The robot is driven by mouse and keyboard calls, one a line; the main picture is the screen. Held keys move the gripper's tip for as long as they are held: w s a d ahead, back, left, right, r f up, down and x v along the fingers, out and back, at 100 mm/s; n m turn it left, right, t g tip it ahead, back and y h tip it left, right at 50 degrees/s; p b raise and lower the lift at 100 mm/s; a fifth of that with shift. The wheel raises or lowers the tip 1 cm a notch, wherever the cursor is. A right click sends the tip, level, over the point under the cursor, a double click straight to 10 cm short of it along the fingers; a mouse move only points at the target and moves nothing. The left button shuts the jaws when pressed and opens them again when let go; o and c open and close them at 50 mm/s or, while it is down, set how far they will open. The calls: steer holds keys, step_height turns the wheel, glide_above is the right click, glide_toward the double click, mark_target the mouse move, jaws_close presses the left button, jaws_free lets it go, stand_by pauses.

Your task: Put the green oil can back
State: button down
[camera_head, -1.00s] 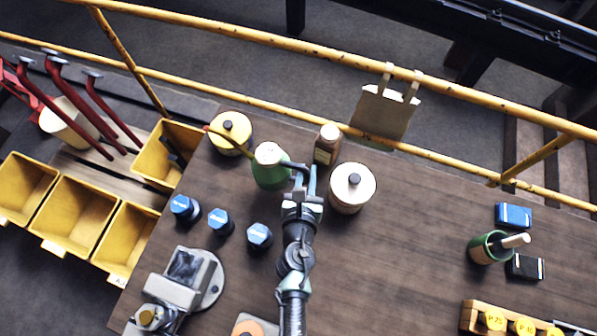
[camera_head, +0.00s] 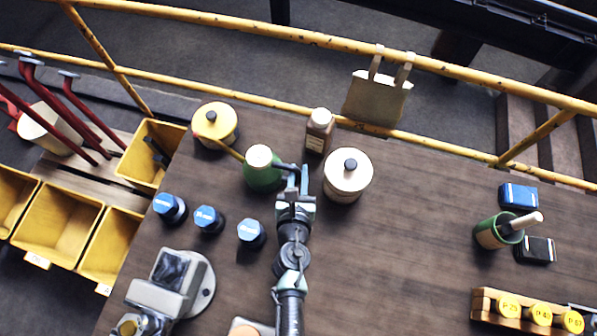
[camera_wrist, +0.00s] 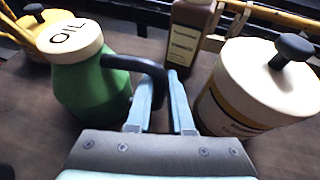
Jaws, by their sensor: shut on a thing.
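The green oil can (camera_head: 263,177) has a cream cap, a dark handle and a long yellow spout pointing to the upper left. It is upright at the back of the wooden bench (camera_head: 420,210). In the wrist view, the oil can (camera_wrist: 92,88) is at the left with "OIL" on its cap. My gripper (camera_head: 298,178) is to the right of the can, its fingers closed around the black handle. In the wrist view, my gripper (camera_wrist: 160,95) has the handle between its fingertips. Whether the can's base touches the bench cannot be told.
A cream tin with a black knob (camera_head: 347,176) stands close right of my gripper. A brown bottle (camera_head: 319,131) is behind, and a yellow pot (camera_head: 215,124) back left. Blue-capped jars (camera_head: 209,219) stand in front. A yellow railing (camera_head: 280,108) runs behind. The bench's right middle is clear.

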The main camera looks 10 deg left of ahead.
steer(key=c, duration=0.8)
jaws_free()
steer(key=shift+f, duration=0.1)
